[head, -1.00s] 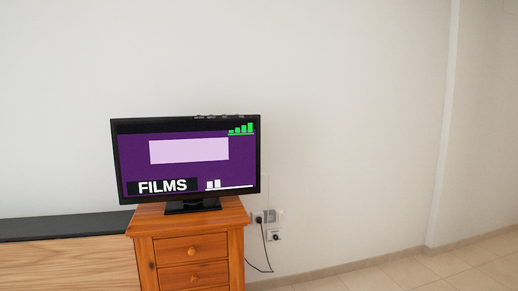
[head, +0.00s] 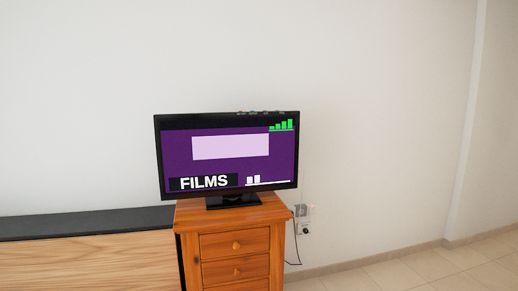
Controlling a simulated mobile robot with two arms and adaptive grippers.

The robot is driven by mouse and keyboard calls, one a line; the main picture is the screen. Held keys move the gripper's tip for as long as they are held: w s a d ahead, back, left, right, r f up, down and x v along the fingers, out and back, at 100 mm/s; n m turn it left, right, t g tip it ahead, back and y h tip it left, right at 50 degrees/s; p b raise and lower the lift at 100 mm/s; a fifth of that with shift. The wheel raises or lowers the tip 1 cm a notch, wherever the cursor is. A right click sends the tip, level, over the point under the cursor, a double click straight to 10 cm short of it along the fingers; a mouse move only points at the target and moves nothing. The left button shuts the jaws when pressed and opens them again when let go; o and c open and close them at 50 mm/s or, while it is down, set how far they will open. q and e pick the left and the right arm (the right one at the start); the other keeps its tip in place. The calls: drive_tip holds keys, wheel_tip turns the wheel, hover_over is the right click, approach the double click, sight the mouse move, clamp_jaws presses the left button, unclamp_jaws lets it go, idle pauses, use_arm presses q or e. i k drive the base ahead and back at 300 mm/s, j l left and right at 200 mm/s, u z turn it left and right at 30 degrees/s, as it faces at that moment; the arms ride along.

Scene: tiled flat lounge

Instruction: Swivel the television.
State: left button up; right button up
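The television (head: 230,156) stands upright on a wooden drawer cabinet (head: 236,248) near the middle of the head view. It has a black frame and a lit purple screen with the word FILMS, a pale rectangle and green bars. Its screen faces roughly toward me. Its black stand (head: 233,201) rests on the cabinet top. Neither of my grippers shows in the head view.
A long low unit with a dark top (head: 90,223) and wood front (head: 90,262) adjoins the cabinet on the left. Wall sockets (head: 304,212) with a black cable are right of the cabinet. Tiled floor (head: 420,268) is clear at the right.

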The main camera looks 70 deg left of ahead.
sight(228, 154)
drive_tip(key=u, duration=2.15)
drive_tip(key=i+l+u, duration=0.15)
drive_tip(key=l+u, duration=1.1)
drive_tip(key=l, duration=0.2)
drive_tip(key=i+l, duration=0.05)
